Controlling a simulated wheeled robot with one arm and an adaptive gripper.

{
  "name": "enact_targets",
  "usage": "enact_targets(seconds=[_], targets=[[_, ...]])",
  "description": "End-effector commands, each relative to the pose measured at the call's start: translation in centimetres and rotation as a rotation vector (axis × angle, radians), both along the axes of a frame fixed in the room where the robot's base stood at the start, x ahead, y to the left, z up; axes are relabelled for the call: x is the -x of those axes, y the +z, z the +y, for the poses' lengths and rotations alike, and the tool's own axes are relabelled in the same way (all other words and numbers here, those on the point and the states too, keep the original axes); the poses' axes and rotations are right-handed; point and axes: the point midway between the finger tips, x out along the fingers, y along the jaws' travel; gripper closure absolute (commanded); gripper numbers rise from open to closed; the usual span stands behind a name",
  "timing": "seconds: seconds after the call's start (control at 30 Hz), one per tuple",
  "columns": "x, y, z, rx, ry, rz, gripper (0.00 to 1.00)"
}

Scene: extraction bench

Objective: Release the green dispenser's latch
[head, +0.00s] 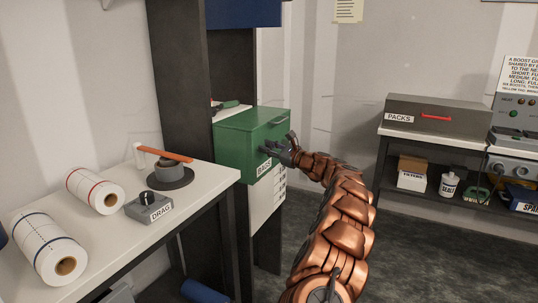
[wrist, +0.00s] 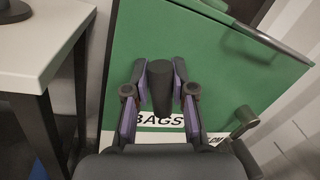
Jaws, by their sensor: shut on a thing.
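The green dispenser (head: 240,135) is a box labelled BAGS, standing in a dark-framed unit in the head view. Its green front (wrist: 215,70) fills much of the wrist view. A dark, rounded latch (wrist: 160,80) sticks out of that front just above the BAGS label. My gripper (head: 283,155) is at the dispenser's front in the head view. In the wrist view my gripper's two fingers (wrist: 160,88) stand on either side of the latch, shut on it. The latch is hidden behind my gripper in the head view.
A white table (head: 110,235) at left holds paper rolls (head: 95,188), a DRAG box (head: 150,207) and a dark round device with an orange bar (head: 170,170). A grey PACKS box (head: 435,117) sits on a bench at right. Open floor lies between.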

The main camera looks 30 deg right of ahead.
Motion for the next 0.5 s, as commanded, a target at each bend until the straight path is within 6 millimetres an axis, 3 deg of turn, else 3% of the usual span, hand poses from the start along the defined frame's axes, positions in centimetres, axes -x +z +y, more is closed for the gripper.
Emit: enact_targets(seconds=[0.03, 0.5], targets=[[0.09, -0.72, -0.37, 0.038, -0.011, -0.024, 1.0], [0.39, -1.38, 0.05, 0.423, -0.012, -0.249, 1.0]])
